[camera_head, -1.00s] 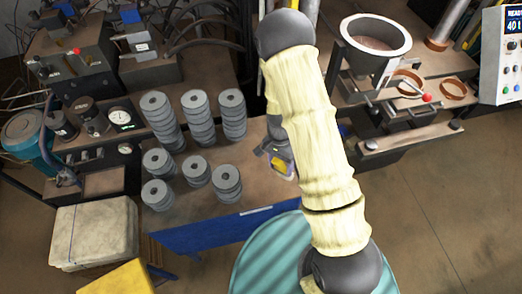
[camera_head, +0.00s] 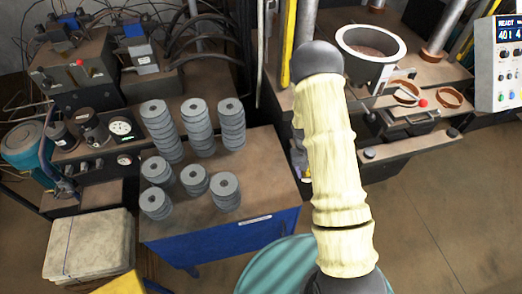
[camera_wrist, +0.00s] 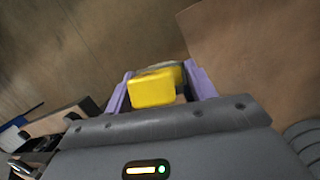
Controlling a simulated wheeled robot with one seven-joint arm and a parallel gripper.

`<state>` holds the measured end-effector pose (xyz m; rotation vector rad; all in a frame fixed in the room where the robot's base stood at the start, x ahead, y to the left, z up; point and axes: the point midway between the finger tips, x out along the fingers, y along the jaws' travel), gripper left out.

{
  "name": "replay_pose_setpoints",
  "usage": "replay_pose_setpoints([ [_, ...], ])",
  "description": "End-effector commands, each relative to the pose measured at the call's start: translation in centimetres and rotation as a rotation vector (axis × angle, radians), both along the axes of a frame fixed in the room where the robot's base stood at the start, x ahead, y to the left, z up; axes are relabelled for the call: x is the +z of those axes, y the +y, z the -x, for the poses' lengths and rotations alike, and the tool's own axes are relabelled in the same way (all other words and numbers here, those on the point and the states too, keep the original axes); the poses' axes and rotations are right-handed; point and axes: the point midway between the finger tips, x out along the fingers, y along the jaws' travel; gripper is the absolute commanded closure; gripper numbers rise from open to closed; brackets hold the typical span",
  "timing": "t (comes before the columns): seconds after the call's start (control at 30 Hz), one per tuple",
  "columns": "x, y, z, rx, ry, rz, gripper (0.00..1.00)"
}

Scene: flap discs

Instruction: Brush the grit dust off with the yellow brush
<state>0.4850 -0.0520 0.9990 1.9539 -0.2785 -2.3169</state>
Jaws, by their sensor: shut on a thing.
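My gripper (camera_wrist: 160,90) shows in the wrist view with its purple fingers shut on the yellow brush (camera_wrist: 153,88). Only the brush's yellow block shows clearly; its bristles are hidden or too dark to make out. In the head view my arm hides most of the gripper, and only a sliver of it shows beside the right edge of the blue bench (camera_head: 265,165). Stacks of grey flap discs (camera_head: 203,135) stand on this brown-topped bench, several tall ones behind shorter ones. I cannot tell grit dust from the brown bench top.
Machines with a gauge (camera_head: 121,127) stand behind and left of the bench. A pale block stack (camera_head: 88,245) is at front left. A hopper (camera_head: 370,43) and a control box (camera_head: 497,65) are at right. The bench top's right part is bare.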

Motion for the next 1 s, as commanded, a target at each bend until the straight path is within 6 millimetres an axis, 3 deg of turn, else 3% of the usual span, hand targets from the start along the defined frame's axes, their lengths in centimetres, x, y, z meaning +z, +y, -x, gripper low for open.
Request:
replay_pose_setpoints([
  [0.03, -1.4, -0.4, -0.2, 0.020, 0.000, 0.002, 0.75],
  [0.4, -7.6, -1.7, -0.7, 0.079, 0.003, 0.007, 0.75],
  [1.0, -7.9, -1.7, -0.7, 0.080, 0.004, 0.007, 0.75],
])
